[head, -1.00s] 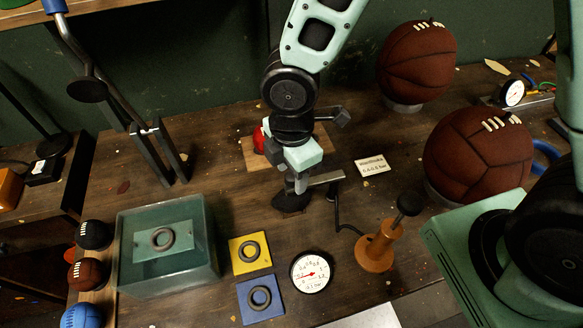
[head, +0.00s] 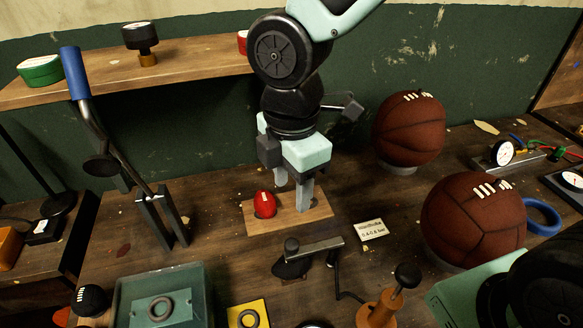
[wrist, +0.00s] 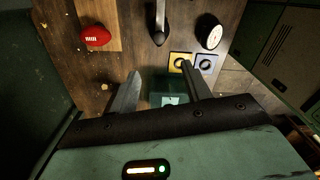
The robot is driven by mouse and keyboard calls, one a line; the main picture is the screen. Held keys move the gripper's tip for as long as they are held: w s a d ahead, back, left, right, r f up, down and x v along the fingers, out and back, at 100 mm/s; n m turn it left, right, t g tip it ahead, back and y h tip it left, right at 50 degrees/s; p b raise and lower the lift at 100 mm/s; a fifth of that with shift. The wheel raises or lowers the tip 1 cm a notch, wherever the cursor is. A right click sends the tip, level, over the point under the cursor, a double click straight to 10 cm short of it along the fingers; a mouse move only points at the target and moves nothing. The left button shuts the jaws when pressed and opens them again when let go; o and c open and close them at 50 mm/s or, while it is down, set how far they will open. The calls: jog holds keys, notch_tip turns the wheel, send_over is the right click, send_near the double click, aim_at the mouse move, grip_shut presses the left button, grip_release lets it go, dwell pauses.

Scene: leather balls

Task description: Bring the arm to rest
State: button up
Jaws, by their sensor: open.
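My gripper (head: 292,192) hangs from my arm in the middle of the head view, with its two grey fingers pointing down. The fingers are apart, with nothing held between them. In the head view they overlap a wooden board (head: 318,208), to the right of a small red ball (head: 265,204). In the wrist view the gripper (wrist: 158,82) has a teal box (wrist: 165,86) showing between its fingers, lower down. The red ball (wrist: 95,35) lies apart from the fingers there.
Two brown leather balls (head: 408,130) (head: 474,215) sit at the right. A black metal fitting (head: 312,252) and an orange-based pump (head: 380,308) stand in front. A blue-handled lever (head: 105,125) rises at the left. A shelf (head: 190,60) runs behind.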

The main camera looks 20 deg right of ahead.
notch_tip(320, 180, up, 2)
jog(key=shift+s+f, duration=0.1)
dwell(0.5)
